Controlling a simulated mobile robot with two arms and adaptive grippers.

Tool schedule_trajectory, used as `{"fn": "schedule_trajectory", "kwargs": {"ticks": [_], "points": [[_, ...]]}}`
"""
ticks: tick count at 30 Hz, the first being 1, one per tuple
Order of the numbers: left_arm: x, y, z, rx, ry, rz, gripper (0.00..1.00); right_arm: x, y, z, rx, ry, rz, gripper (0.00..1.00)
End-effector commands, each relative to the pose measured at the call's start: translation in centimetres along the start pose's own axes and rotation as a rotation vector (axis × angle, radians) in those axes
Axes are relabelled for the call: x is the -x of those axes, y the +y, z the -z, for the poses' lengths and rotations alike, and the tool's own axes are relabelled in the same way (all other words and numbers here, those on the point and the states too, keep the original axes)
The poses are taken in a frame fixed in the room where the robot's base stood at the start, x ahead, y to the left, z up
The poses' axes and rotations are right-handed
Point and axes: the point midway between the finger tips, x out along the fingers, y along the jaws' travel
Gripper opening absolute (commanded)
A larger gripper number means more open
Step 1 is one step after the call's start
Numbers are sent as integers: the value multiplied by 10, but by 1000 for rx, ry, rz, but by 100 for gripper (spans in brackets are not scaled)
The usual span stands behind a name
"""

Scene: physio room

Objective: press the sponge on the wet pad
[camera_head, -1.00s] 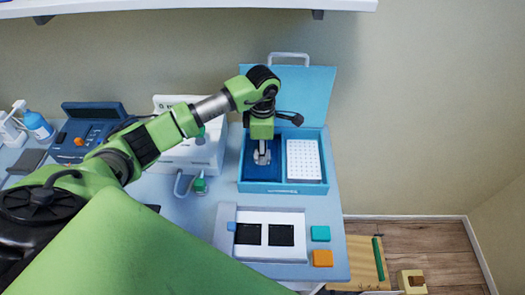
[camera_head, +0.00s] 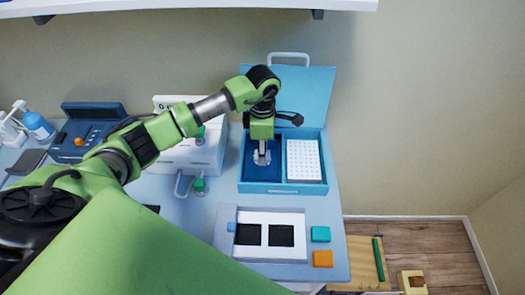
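My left gripper (camera_head: 262,157) points straight down into the left compartment of an open blue case (camera_head: 283,188). The floor of that compartment (camera_head: 250,173) is dark blue; I cannot tell whether this is the wet pad. The grey fingers are small, and I cannot tell whether they are open or shut or hold anything. A teal square block (camera_head: 320,234) and an orange one (camera_head: 322,258) lie at the table's right edge; either may be a sponge. Two black pads (camera_head: 281,235) lie side by side in a white tray (camera_head: 264,216). My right gripper is not in view.
The case's raised lid (camera_head: 315,92) stands behind my gripper, and a white perforated block (camera_head: 303,160) fills its right compartment. A white device (camera_head: 190,155) and a blue console (camera_head: 85,145) stand left. A shelf (camera_head: 200,5) hangs above.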

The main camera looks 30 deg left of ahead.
Motion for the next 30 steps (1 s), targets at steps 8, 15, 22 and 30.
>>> {"fn": "schedule_trajectory", "kwargs": {"ticks": [8,15,22,30], "points": [[22,0,1,-1,2,0,10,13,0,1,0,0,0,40],[42,0,0,0,0,-1,10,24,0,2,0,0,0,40],[60,0,0,0,0,-2,10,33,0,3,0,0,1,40],[69,0,0,0,1,0,10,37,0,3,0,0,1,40]]}}
